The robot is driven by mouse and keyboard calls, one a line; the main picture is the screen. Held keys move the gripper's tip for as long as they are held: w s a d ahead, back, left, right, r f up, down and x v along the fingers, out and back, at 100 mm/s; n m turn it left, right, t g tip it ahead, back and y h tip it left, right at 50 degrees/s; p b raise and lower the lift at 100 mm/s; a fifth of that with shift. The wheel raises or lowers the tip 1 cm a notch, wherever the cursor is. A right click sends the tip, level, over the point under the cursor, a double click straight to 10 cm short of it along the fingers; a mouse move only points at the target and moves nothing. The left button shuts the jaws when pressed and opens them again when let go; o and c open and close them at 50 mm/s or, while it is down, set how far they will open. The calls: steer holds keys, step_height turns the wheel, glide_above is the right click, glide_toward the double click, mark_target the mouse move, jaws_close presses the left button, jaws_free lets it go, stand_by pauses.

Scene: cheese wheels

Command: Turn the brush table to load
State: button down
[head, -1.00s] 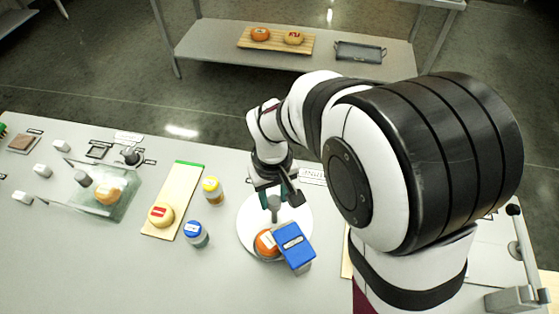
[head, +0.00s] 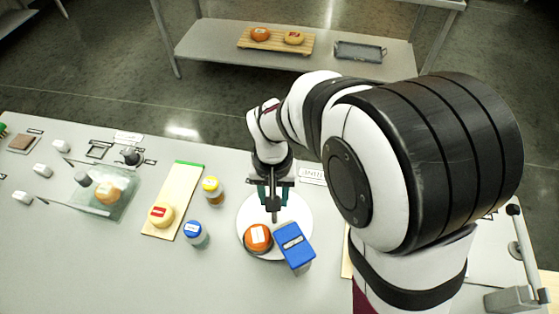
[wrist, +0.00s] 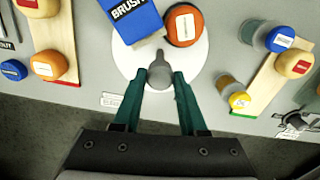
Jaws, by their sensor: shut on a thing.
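The brush table is a white round turntable (head: 300,211) on the bench, also in the wrist view (wrist: 124,58). A grey upright peg (wrist: 160,74) stands on it near its far rim in the head view. My gripper (head: 274,204) is shut on this peg, one green finger on each side in the wrist view. An orange cheese wheel (head: 258,238) with a white label lies on the turntable's near-left part. A blue-topped brush unit (head: 294,243), marked BRUSH in the wrist view (wrist: 132,18), stands right of the wheel and overlaps the near-right rim.
Left of the turntable stand a yellow-capped jar (head: 212,190) and a blue-capped jar (head: 195,234). Beyond them a wooden board (head: 186,184) holds a yellow wheel (head: 161,216). A glass-like plate (head: 117,211) bears another wheel. A back shelf (head: 200,45) holds more wheels.

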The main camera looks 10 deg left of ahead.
steer(key=shift+m, duration=6.5)
steer(key=shift+c, duration=2.2)
jaws_free()
step_height(320, 180, up, 16)
steer(key=shift+f, duration=0.1)
